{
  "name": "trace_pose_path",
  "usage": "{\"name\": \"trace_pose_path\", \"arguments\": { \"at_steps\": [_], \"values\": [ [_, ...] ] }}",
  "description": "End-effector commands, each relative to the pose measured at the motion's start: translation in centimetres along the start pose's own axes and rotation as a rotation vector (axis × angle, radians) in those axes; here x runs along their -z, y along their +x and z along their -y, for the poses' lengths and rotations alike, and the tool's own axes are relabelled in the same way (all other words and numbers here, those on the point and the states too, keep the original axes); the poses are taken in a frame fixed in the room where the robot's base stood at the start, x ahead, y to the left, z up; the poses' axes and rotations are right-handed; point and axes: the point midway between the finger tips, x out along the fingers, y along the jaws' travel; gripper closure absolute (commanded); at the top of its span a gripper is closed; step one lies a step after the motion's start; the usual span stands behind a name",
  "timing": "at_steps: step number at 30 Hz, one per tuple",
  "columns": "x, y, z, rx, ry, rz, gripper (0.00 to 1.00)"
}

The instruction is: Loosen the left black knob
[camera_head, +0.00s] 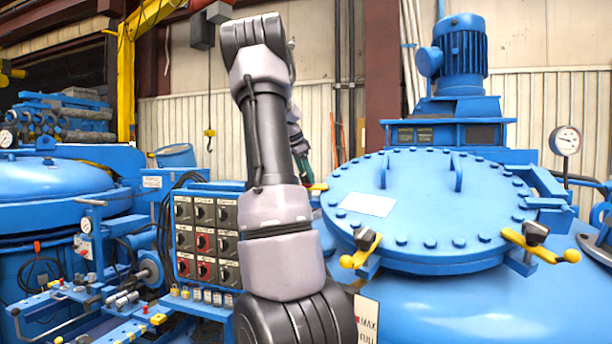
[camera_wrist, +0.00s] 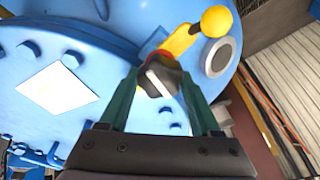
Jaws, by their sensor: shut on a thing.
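My gripper (camera_wrist: 158,84) has green fingers and is shut on a black knob (camera_wrist: 170,70) at the edge of the blue lid (camera_wrist: 95,40). A yellow clamp handle with a ball end (camera_wrist: 215,21) extends from this knob in the wrist view. In the head view my gripper (camera_head: 306,168) is partly hidden behind my arm, at the left edge of the round lid (camera_head: 430,195). The held knob is hidden there; a bit of yellow handle (camera_head: 318,187) shows. Two other black knobs on yellow clamps sit at the front (camera_head: 366,239) and right (camera_head: 535,232) of the lid.
A control panel with black and red switches (camera_head: 204,240) stands left of my arm. A blue motor (camera_head: 462,50) rises behind the lid, and a pressure gauge (camera_head: 566,141) stands at right. Bolts ring the lid, which carries a white plate (camera_head: 367,204).

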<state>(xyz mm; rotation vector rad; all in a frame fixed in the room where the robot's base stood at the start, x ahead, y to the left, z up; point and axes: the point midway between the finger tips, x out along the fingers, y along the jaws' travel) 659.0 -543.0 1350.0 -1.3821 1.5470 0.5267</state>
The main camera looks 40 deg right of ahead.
Motion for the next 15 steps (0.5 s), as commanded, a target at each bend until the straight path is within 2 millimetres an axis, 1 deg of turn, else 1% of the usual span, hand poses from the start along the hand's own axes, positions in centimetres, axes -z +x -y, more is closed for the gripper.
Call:
{"name": "trace_pose_path", "arguments": {
  "at_steps": [1, 2, 3, 4, 12, 15],
  "values": [
    [0.04, -0.02, 0.01, 0.001, 0.001, -0.001, 0.91],
    [0.04, -0.02, 0.01, 0.0, 0.001, -0.001, 0.28],
    [0.04, -0.02, 0.01, 0.0, 0.001, 0.0, 0.13],
    [0.04, -0.02, 0.01, 0.0, 0.001, 0.0, 0.06],
    [0.01, -0.02, 0.01, 0.0, 0.001, 0.0, 0.06],
    [0.01, -0.4, 0.04, 0.001, 0.001, 0.0, 0.06]
  ]
}}
